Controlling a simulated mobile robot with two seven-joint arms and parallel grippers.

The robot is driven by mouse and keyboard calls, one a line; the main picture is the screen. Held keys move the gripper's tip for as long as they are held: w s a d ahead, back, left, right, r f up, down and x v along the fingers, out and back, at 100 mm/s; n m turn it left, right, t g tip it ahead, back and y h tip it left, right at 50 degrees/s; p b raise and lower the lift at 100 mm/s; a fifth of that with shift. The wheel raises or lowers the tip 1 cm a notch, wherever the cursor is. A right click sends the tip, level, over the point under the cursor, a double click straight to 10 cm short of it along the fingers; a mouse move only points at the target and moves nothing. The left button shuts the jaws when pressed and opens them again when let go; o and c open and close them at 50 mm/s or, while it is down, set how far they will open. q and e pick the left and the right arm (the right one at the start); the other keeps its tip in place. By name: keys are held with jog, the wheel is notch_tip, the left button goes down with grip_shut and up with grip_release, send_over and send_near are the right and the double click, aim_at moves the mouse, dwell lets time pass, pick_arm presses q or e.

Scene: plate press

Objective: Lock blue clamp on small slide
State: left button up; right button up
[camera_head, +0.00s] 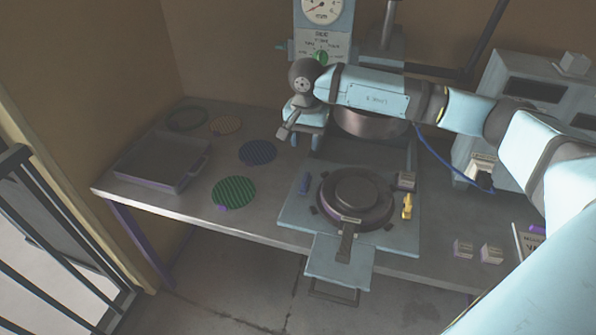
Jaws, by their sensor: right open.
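A small blue-violet clamp (304,184) stands on the left side of the light blue base plate (295,215). I cannot tell whether it is locked. A dark round plate holder (354,196) sits in the middle of the base plate. A narrow light blue slide (338,268) sticks out at the front, with a dark handle (346,243) over it. My right gripper (288,131) is open and empty, behind and above the blue clamp and apart from it. My left gripper is not in view.
A yellow clamp (407,206) stands right of the holder. The press head (370,122) hangs behind my right arm. Green (234,191) and blue (258,152) discs and a grey tray (160,163) lie on the left of the table. Small labelled blocks (463,248) stand at right.

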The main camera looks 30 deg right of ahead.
aim_at(305, 178)
notch_tip(305, 178, down, 13)
jog(key=shift+s+f+p, duration=0.1)
jog(key=shift+f+p, duration=0.1)
jog(key=shift+p, duration=0.5)
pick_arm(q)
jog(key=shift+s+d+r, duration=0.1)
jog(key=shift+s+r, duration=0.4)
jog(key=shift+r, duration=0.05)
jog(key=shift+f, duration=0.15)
pick_arm(e)
grip_shut()
